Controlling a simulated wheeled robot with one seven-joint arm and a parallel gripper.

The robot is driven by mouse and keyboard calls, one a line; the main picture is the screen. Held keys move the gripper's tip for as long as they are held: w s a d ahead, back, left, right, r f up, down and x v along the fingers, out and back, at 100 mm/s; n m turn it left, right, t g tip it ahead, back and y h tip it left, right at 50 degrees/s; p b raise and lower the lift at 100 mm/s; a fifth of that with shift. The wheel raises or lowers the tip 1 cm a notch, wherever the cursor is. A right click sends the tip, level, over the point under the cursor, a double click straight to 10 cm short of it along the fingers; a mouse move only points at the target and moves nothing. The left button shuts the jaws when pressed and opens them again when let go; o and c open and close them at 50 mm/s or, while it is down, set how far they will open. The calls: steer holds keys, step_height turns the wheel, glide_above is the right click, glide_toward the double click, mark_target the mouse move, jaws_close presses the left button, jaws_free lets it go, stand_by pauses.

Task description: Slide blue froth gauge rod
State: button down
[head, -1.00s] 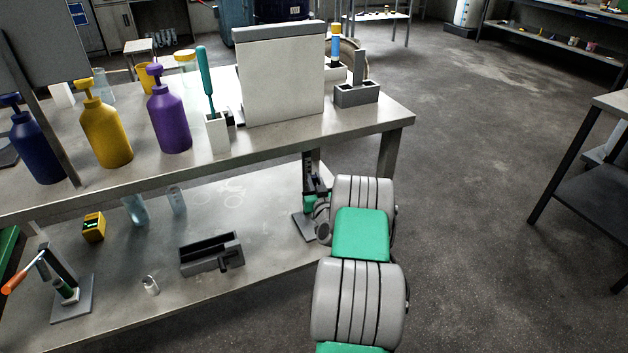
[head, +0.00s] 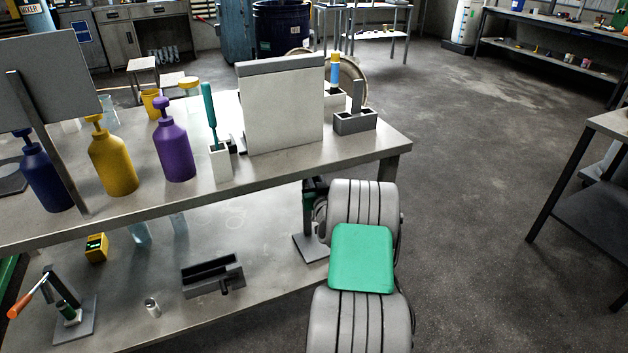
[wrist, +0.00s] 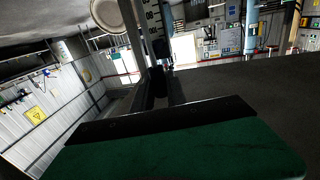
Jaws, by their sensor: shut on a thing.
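My gripper (wrist: 162,88) shows in the wrist view as two dark fingers, shut on a small dark piece (wrist: 160,52) beside an upright post with scale marks (wrist: 151,15). The piece is too dark for me to tell whether it is the blue froth gauge rod. In the head view my arm hides most of the gripper. It is at a dark upright stand (head: 309,207) with a grey base at the right end of the lower shelf.
The upper tabletop (head: 290,168) overhangs the stand. It carries yellow (head: 112,163) and purple (head: 173,150) pump bottles and a white panel (head: 284,108). A dark tray (head: 212,276) and an orange-handled lever (head: 24,305) are on the lower shelf (head: 270,285).

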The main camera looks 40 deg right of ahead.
steer(key=c, duration=1.3)
jaws_free()
steer(key=shift+r, duration=0.2)
steer(key=v, duration=0.7)
steer(key=shift+s+a, duration=0.1)
steer(key=shift+s, duration=0.3)
steer(key=shift+s+f, duration=0.1)
